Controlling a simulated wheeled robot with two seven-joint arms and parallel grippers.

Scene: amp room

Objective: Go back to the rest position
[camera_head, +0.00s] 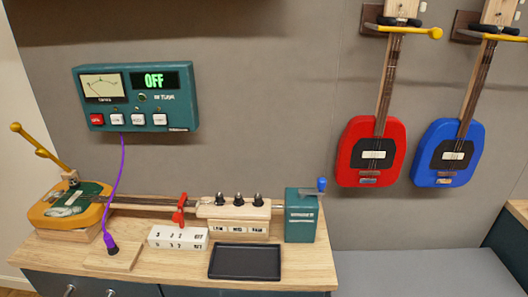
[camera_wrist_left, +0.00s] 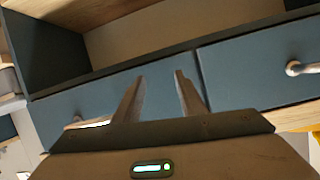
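My left gripper (camera_wrist_left: 160,77) shows in the left wrist view. Its two fingers stand apart with nothing between them. It is in front of a blue-grey cabinet drawer (camera_wrist_left: 238,80), and I cannot tell how far away. Neither gripper shows in the head view, and my right gripper is in no view. The wooden workbench (camera_head: 317,268) fills the lower left of the head view.
On the bench are a yellow-green instrument (camera_head: 62,206), black tray (camera_head: 245,262), white block (camera_head: 178,238) and teal box (camera_head: 301,214). A purple cable (camera_head: 119,185) hangs from the wall tuner (camera_head: 137,96), which reads OFF. Red (camera_head: 371,150) and blue (camera_head: 447,152) guitars hang right.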

